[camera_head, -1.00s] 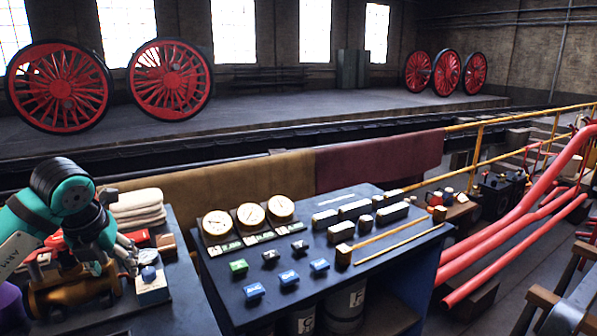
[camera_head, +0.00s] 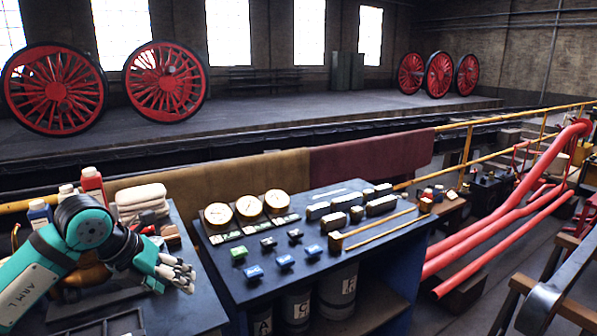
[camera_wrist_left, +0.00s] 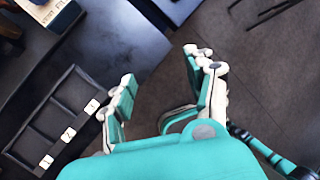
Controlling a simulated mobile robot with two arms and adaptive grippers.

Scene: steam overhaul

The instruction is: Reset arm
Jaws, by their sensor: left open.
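My left arm, teal and black, comes in from the left in the head view. Its gripper (camera_head: 180,272) is above the right edge of the dark left table (camera_head: 190,312). In the left wrist view the gripper (camera_wrist_left: 163,76) is open, its teal finger pads wide apart with nothing between them. Below the gap are the dark table edge and the bare floor. My right arm and gripper are not in view.
A black divided tray (camera_wrist_left: 48,118) with white labels lies on the left table. Folded cloths (camera_head: 142,198) and a red bottle (camera_head: 93,184) stand behind the arm. A gauge bench (camera_head: 300,262) is to the right, across a narrow gap.

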